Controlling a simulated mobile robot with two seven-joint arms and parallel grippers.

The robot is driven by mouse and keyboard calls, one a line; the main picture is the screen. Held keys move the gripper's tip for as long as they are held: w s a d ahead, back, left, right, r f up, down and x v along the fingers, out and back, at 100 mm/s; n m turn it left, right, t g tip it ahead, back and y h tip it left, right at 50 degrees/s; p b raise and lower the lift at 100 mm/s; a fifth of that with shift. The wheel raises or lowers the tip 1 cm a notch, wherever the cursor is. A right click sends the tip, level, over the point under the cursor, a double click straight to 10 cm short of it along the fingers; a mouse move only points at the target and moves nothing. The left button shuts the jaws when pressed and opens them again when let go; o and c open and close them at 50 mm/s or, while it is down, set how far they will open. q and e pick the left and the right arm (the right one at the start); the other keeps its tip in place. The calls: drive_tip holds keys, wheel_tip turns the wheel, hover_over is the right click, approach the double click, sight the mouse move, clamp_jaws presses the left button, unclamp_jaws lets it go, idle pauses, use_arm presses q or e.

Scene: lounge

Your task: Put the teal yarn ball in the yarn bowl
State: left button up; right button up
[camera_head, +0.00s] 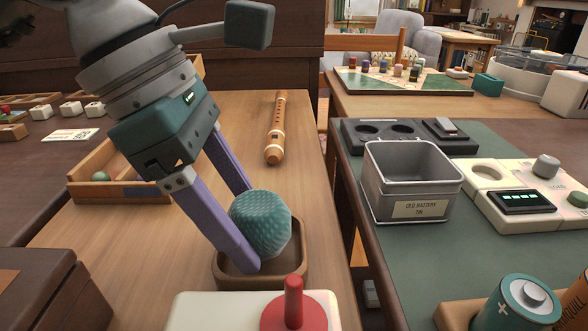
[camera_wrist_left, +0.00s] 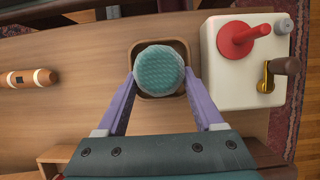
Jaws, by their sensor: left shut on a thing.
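The teal yarn ball (camera_head: 262,222) is round with a woven texture. It also shows in the left wrist view (camera_wrist_left: 159,68). My left gripper (camera_head: 246,232) reaches down from the upper left, with its two purple fingers on opposite sides of the ball, shut on it. The yarn bowl (camera_head: 298,266) is a squarish brown wooden bowl directly below the ball. In the left wrist view the ball sits within the bowl's outline (camera_wrist_left: 184,47). The ball's underside is hidden, so I cannot tell whether it touches the bowl's floor. My right gripper is not in view.
A white box with a red knob (camera_head: 293,300) stands close in front of the bowl. A wooden recorder (camera_head: 276,130) lies behind it. A wooden tray (camera_head: 120,190) is to the left. Across a gap at right, a green-topped table holds a metal tin (camera_head: 412,182) and batteries (camera_head: 522,302).

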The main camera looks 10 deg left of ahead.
use_arm(q)
drive_tip(key=o, duration=1.2)
drive_tip(key=shift+s+a+f, duration=0.1)
drive_tip(key=shift+a+f, duration=0.3)
drive_tip(key=shift+f, duration=0.35)
drive_tip(key=shift+o, duration=0.8)
drive_tip(key=shift+r, duration=0.25)
wheel_tip(320, 180, up, 2)
drive_tip(key=shift+d+r+p, duration=0.1)
drive_tip(key=shift+r+p, duration=0.05)
drive_tip(key=shift+p, duration=0.75)
drive_tip(key=p+v, duration=0.2)
drive_tip(key=v, duration=0.9)
drive_tip(key=shift+d, duration=0.2)
